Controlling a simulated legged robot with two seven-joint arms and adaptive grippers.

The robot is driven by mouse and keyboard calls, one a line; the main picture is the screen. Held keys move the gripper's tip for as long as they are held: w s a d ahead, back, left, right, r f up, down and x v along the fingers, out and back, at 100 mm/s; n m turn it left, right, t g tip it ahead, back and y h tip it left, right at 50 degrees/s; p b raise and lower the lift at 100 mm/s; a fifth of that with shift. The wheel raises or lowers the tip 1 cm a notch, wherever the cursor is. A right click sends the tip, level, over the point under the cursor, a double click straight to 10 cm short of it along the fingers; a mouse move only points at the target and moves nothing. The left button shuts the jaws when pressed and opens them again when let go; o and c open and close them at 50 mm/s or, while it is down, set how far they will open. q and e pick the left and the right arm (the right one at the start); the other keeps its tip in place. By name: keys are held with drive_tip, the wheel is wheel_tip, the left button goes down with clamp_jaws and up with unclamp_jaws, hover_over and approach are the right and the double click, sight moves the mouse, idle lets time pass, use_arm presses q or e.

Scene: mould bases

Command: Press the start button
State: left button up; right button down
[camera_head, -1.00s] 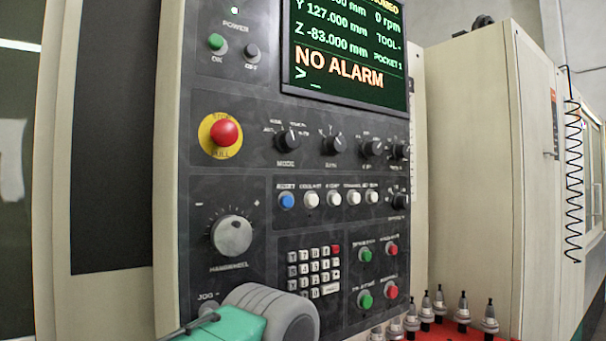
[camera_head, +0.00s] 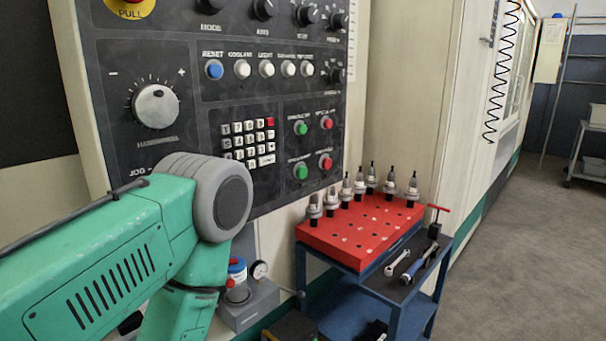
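The machine's control panel (camera_head: 220,80) fills the upper left of the head view. Its lower right block has two green buttons, an upper one (camera_head: 300,128) and a lower one (camera_head: 300,171). Beside them are two red buttons, an upper one (camera_head: 327,123) and a lower one (camera_head: 326,161). The small labels above these buttons are too blurred to tell which one is the start button. My green left arm comes in from the left and bends in front of the panel's lower left. Neither of my grippers is in view.
A keypad (camera_head: 248,140) and a handwheel (camera_head: 156,106) lie left of the green buttons. A blue cart (camera_head: 392,318) with a red tool-holder block (camera_head: 362,232) stands below the panel at right. A pressure gauge (camera_head: 259,270) sits under the panel. Grey floor (camera_head: 520,240) is open at right.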

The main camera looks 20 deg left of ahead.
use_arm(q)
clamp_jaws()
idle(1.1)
